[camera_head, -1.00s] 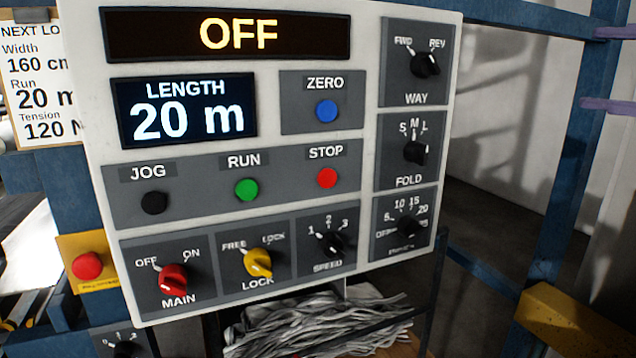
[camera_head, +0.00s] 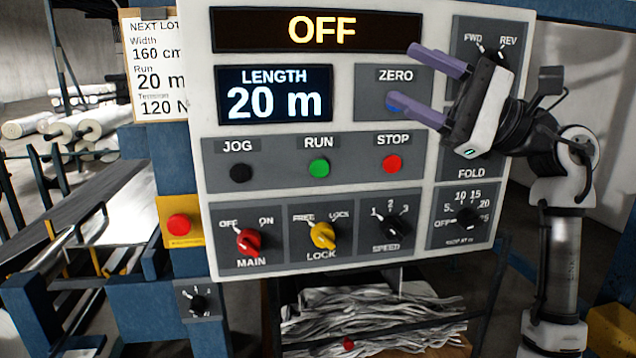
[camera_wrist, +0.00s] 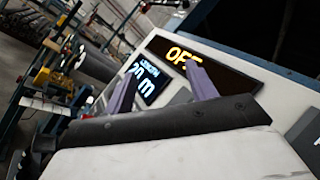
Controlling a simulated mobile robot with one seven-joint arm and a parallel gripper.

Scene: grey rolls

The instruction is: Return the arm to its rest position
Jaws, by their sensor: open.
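My gripper (camera_head: 428,88) is at the upper right of the control panel (camera_head: 345,182) in the head view. Its two purple fingers are apart with nothing between them, and they point left. The lower finger covers part of the blue ZERO button. The gripper body hides most of the WAY and FOLD dials. My arm (camera_head: 560,190) rises at the right edge and bends toward the panel. In the wrist view the fingers (camera_wrist: 164,88) reach toward the OFF display (camera_wrist: 205,68). I cannot tell whether a finger touches the panel.
The red MAIN knob (camera_head: 248,241) and yellow LOCK knob (camera_head: 322,235) sit low on the panel. A red button (camera_head: 179,225) on a yellow plate is to its left. A bin of grey strips (camera_head: 370,315) is below. White rolls (camera_head: 75,125) lie far left.

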